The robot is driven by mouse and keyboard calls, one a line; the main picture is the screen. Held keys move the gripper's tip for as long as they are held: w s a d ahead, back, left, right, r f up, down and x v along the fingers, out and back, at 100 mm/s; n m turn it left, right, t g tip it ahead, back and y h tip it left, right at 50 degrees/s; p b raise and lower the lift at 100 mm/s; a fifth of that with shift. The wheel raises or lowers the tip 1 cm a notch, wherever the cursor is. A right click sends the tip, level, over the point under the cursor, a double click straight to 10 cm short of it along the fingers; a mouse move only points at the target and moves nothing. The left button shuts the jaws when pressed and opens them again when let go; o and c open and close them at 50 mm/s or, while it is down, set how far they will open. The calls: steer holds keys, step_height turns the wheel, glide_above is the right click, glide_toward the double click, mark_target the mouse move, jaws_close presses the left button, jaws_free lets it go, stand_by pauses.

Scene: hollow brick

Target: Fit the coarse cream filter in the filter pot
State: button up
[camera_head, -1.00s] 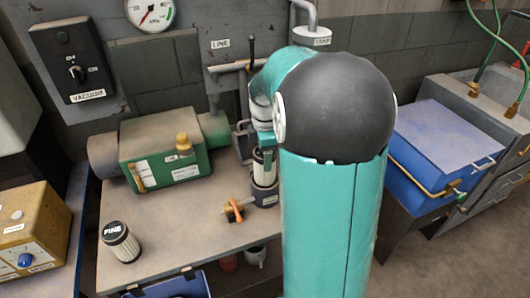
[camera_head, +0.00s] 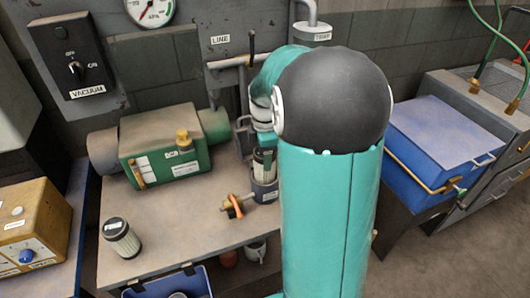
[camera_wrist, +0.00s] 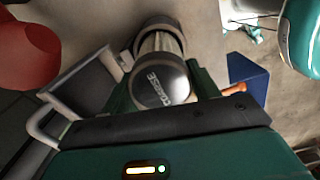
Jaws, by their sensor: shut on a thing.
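The coarse filter (camera_wrist: 160,84), a ribbed cream cartridge with a dark cap reading COARSE, is between the fingers of my gripper (camera_wrist: 163,92). In the head view the filter (camera_head: 263,167) stands upright at the grey filter pot (camera_head: 265,191), its lower end hidden by the pot's rim. In the wrist view the grey pot rim (camera_wrist: 150,24) shows around the filter's far end. How deep the filter sits cannot be told. My gripper also shows in the head view (camera_head: 264,152), partly hidden by my arm.
A FINE filter (camera_head: 121,238) stands on the bench at the left front. An orange-handled valve (camera_head: 235,206) is left of the pot. A green pump (camera_head: 160,148) stands behind, near upright pipework. A blue bin (camera_head: 168,283) hangs at the front. Bare bench lies between.

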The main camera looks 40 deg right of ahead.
steer(key=shift+f, duration=3)
stand_by(0.7)
steer(key=o, duration=1.5)
step_height(320, 180, up, 14)
steer(key=shift+f, duration=0.1)
steer(key=s+a+r+m+t, duration=0.2)
steer(key=s+a+m, duration=0.4)
steer(key=a, duration=0.5)
steer(key=s+a+r+m+t, duration=0.2)
steer(key=s+a+m, duration=0.4)
steer(key=s+a, duration=0.4)
steer(key=shift+s+a+r+m+t, duration=0.15)
steer(key=shift+a+r+m+t, duration=0.2)
steer(key=shift+t, duration=0.45)
